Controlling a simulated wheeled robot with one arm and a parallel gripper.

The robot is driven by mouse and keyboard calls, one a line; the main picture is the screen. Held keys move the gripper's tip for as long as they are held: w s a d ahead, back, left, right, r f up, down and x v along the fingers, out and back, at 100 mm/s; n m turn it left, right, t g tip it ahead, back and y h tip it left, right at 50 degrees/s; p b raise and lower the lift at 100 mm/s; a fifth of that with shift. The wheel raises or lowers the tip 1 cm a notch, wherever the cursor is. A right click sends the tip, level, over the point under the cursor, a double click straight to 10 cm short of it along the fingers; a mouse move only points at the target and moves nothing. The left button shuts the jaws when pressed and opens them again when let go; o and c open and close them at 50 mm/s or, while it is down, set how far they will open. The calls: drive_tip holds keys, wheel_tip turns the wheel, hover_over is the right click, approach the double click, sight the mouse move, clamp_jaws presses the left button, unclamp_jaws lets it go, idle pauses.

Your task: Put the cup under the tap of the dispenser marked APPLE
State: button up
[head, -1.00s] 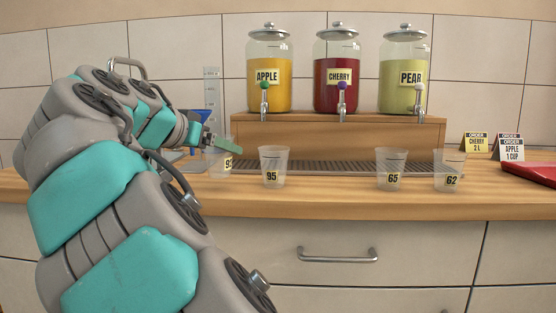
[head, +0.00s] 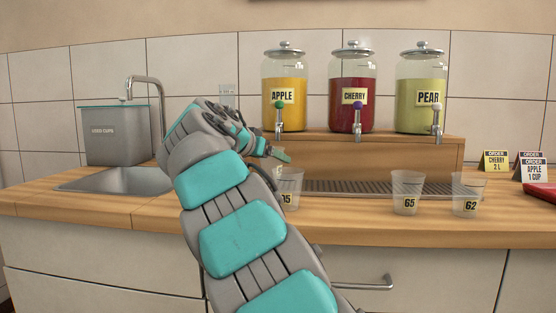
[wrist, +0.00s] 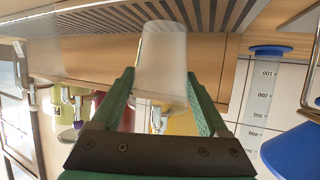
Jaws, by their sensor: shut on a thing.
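My gripper (head: 280,155) is in front of the wooden stand, a little below and near the APPLE tap. In the wrist view, which looks upside down, my gripper (wrist: 161,82) is shut on a translucent cup (wrist: 162,55). The APPLE dispenser (head: 283,113) holds yellow liquid, stands leftmost on the stand and has a tap with a green knob (head: 279,106). Its yellow tank (wrist: 180,123) shows behind the cup in the wrist view.
A cup marked 95 (head: 291,190), partly hidden by my arm, and cups 65 (head: 406,192) and 62 (head: 467,194) stand on the counter. CHERRY (head: 353,96) and PEAR (head: 422,92) dispensers stand to the right. The drip tray (head: 380,187) lies below; a sink (head: 118,181) is left.

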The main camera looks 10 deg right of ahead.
sight(278, 161)
drive_tip(key=w+d, duration=0.2)
drive_tip(key=shift+w+d+p, duration=0.15)
drive_tip(key=shift+w+p, duration=0.2)
drive_tip(key=shift+w+d+f, duration=0.1)
drive_tip(key=shift+f, duration=0.65)
drive_tip(key=shift+f, duration=0.1)
drive_tip(key=shift+f, duration=0.15)
drive_tip(key=o, duration=1.3)
